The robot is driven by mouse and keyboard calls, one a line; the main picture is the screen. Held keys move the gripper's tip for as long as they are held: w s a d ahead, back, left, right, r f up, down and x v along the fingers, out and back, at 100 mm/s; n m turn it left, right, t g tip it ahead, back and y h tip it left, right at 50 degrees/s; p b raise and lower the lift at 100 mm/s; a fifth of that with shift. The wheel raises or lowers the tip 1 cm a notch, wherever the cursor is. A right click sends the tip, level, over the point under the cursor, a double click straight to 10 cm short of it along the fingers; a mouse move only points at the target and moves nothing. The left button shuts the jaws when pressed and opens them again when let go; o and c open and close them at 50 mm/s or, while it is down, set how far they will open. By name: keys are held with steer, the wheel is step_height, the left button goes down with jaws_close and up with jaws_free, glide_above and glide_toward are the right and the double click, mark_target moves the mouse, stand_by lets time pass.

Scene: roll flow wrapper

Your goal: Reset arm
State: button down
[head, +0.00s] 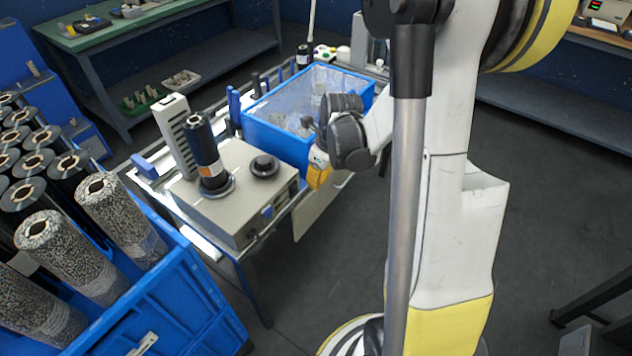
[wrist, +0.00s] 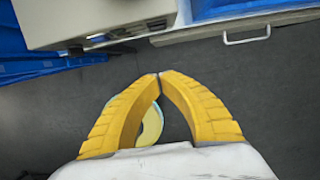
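My gripper (wrist: 159,75) has two yellow ridged fingers whose tips meet in the wrist view, with nothing held between them. A pale blue and yellow rounded part shows behind the fingers, over the dark floor. In the head view my gripper (head: 318,176) is at the front right of the machine table, beside the blue bin (head: 273,138), and is partly hidden by my wrist. My arm stands upright at the right of that view.
The grey wrapper machine (head: 222,218) carries a dark film roll (head: 204,150) on one spindle; the other black hub (head: 264,166) is bare. A blue crate (head: 170,300) with several patterned and black rolls stands front left. A green-topped bench (head: 130,28) is behind. Floor (head: 330,270) is clear.

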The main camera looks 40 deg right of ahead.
stand_by(0.4)
steer(key=s+a+r+n+t, duration=0.1)
steer(key=s+a+r+n, duration=0.3)
steer(key=n, duration=0.6)
steer(key=s+a+r+n+t, duration=0.2)
steer(key=a+r+n, duration=0.4)
steer(key=n, duration=0.5)
steer(key=s+a+r+n+t+h, duration=0.1)
steer(key=s+a+r+n, duration=0.4)
steer(key=n, duration=0.6)
steer(key=shift+s+a+r+t, duration=0.3)
steer(key=shift+s+a+r, duration=0.1)
steer(key=shift+r, duration=0.8)
